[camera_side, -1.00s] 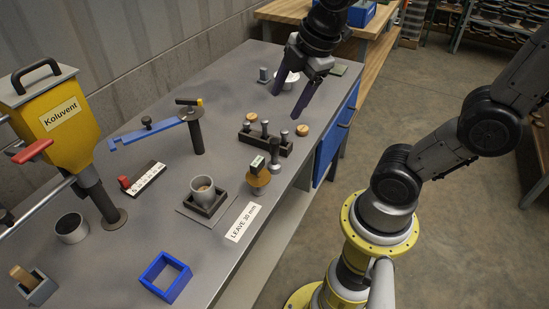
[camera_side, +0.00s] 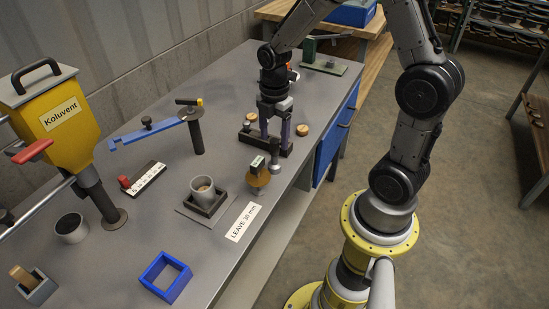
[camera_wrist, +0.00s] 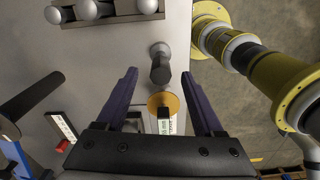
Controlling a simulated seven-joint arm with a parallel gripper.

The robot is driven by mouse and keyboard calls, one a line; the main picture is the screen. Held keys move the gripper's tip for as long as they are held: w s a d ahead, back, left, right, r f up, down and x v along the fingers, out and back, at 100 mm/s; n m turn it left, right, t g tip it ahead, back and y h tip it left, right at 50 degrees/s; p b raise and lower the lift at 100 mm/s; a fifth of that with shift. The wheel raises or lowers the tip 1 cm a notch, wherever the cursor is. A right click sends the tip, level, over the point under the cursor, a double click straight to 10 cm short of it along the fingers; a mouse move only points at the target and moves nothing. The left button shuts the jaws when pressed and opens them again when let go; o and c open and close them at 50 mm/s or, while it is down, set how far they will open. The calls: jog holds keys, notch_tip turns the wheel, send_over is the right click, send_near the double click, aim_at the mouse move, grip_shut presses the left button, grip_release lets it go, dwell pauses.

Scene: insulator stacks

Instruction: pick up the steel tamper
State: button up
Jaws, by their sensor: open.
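The steel tamper appears to be the upright piece with a dark handle and a grey steel end (camera_side: 276,158), standing in front of the dark rack in the side view. In the wrist view the tamper (camera_wrist: 160,66) lies around the line between the fingertips. My gripper (camera_side: 274,138) points down over the rack area, its two dark fingers apart. In the wrist view my gripper (camera_wrist: 158,75) is open with nothing clamped. The exact height of the fingertips over the tamper cannot be told.
A dark rack (camera_side: 285,150) with several knobbed tools stands just behind. A gauge with a brass disc (camera_side: 259,180) stands close in front. A grey cup (camera_side: 202,190) sits in a square holder to the left. Bare bench lies by the blue frame (camera_side: 165,277).

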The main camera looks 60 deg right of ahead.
aim_at(274, 153)
jog(key=shift+f, duration=3.25)
grip_shut()
jog(key=shift+r, duration=0.1)
